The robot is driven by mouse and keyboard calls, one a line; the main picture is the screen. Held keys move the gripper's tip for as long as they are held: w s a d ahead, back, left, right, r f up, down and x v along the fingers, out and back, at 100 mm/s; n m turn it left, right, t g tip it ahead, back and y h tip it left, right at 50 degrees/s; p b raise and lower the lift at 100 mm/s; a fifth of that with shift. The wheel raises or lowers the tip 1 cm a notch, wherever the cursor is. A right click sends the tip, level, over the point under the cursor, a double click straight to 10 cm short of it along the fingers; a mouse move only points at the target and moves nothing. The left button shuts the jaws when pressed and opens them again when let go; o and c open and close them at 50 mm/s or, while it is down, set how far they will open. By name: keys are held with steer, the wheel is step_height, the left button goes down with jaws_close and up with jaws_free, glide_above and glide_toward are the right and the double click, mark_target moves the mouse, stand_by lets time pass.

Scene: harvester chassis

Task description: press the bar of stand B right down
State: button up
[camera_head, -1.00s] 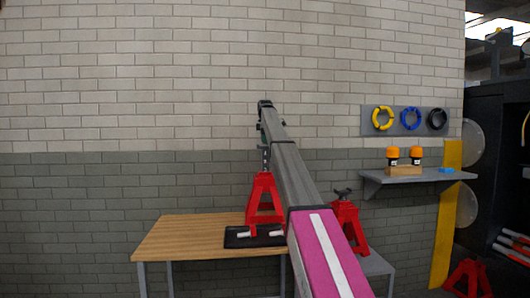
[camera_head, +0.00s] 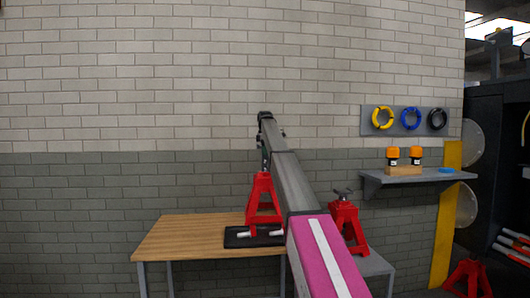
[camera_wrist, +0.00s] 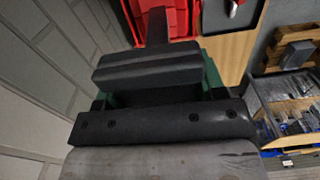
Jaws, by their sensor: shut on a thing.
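A red jack stand (camera_head: 262,200) stands on a black mat on the wooden table, with a short grey bar (camera_head: 265,160) rising from its top. My gripper (camera_head: 264,146) is at the upper end of that bar, largely hidden by my arm. In the wrist view my gripper's dark fingers (camera_wrist: 150,68) are shut, with a dark bar (camera_wrist: 157,25) running out beyond them towards the red stand (camera_wrist: 172,14). The contact itself is hidden. No letter shows, so I cannot read which stand is B.
A second red stand (camera_head: 347,222) stands right of my arm on a grey table. A third red stand (camera_head: 468,279) is at the lower right. A wall shelf (camera_head: 415,178) holds orange-topped items. The wooden table (camera_head: 185,238) is clear at left.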

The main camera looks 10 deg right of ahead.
step_height(320, 180, down, 9)
steer(key=shift+f, duration=0.2)
steer(key=o, duration=1.3)
steer(key=shift+r, duration=0.15)
step_height(320, 180, up, 10)
steer(key=shift+r, duration=0.3)
